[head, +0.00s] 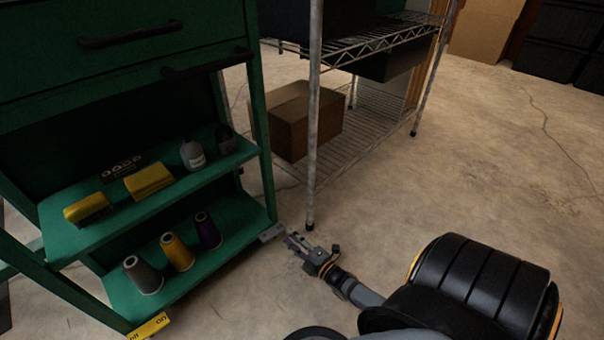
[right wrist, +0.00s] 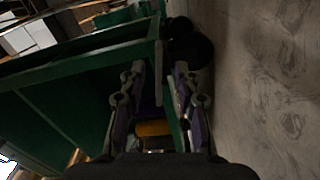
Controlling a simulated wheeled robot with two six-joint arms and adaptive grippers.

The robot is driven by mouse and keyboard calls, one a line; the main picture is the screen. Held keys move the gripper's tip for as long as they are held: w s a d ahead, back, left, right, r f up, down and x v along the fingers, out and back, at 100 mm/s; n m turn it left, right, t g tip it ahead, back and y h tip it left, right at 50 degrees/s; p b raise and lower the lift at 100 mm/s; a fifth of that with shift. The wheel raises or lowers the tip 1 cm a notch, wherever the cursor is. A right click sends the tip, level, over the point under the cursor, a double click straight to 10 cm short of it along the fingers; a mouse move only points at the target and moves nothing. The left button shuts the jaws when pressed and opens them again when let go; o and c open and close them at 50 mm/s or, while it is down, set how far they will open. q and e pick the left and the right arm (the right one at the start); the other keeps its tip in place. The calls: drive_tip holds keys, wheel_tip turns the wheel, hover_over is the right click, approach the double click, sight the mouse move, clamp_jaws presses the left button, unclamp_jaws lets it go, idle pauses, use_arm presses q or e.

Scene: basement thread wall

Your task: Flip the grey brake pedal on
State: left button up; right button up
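The grey brake pedal (head: 271,232) sticks out low at the front right corner of the green cart (head: 262,150), near the floor. My right gripper (head: 293,240) is low over the floor just right of the pedal, fingertips pointing at it. The gap is small and I cannot tell whether they touch. In the right wrist view the right gripper (right wrist: 160,78) has its two fingers apart. A thin grey strip, apparently the pedal (right wrist: 159,75), shows between them, seen edge-on. My left gripper is not in view.
A yellow pedal (head: 148,327) sits at the cart's near corner. A wire rack's post (head: 313,130) stands just behind my right gripper. Concrete floor (head: 500,170) is clear to the right.

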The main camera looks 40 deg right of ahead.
drive_tip(key=s, duration=0.7)
drive_tip(key=shift+d, duration=0.3)
